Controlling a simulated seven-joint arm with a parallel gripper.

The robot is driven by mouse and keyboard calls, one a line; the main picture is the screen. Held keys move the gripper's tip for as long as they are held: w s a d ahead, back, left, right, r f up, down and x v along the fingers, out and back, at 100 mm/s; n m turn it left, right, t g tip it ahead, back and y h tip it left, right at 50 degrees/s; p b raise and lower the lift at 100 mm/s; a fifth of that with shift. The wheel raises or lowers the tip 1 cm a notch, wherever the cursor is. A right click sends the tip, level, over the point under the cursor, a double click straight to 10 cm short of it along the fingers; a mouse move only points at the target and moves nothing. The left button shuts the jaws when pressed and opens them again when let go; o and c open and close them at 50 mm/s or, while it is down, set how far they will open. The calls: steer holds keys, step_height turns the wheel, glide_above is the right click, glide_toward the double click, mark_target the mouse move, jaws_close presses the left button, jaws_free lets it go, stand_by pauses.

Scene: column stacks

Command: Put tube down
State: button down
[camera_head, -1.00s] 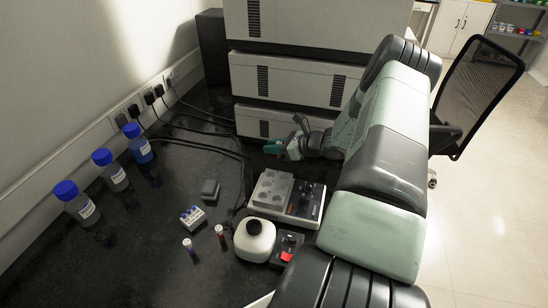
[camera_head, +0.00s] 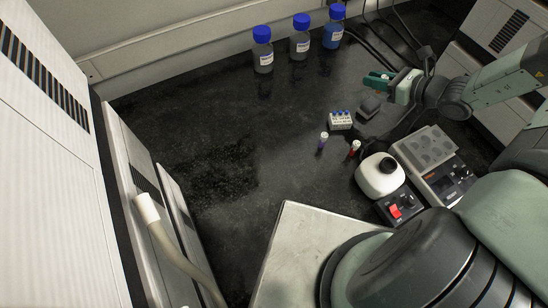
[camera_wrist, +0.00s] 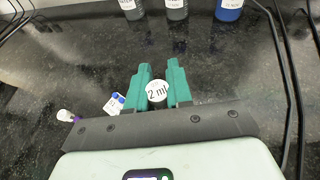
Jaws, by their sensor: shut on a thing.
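My gripper (camera_head: 378,80) is in the upper right of the head view, its green fingers above the dark bench near a small grey block. In the wrist view the green fingers (camera_wrist: 158,90) are shut on a tube (camera_wrist: 156,91). Only its round white cap, marked "2 ml", shows clearly; its body is hidden below the cap. I cannot make out the held tube in the head view. A small white rack (camera_head: 341,125) with blue-capped vials stands left of the gripper. It also shows at the left in the wrist view (camera_wrist: 113,107).
A grey block (camera_head: 370,105), a purple tube (camera_head: 321,143) and a red tube (camera_head: 354,150) stand near the rack. Three blue-capped bottles (camera_head: 300,42) line the wall. The bench's left middle is clear.

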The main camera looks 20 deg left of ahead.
steer(key=s+a+n+g+y, duration=0.1)
steer(key=s+a+n+g, duration=0.4)
steer(key=a, duration=0.9)
steer(key=n+g+h, duration=0.1)
steer(key=n+g, duration=0.5)
steer(key=g, duration=0.2)
glide_above(227, 167)
step_height(227, 167, down, 4)
steer(key=shift+a+f, duration=0.1)
steer(key=shift+f, duration=2.45)
steer(key=shift+f, duration=0.1)
steer(key=c, duration=1)
jaws_free()
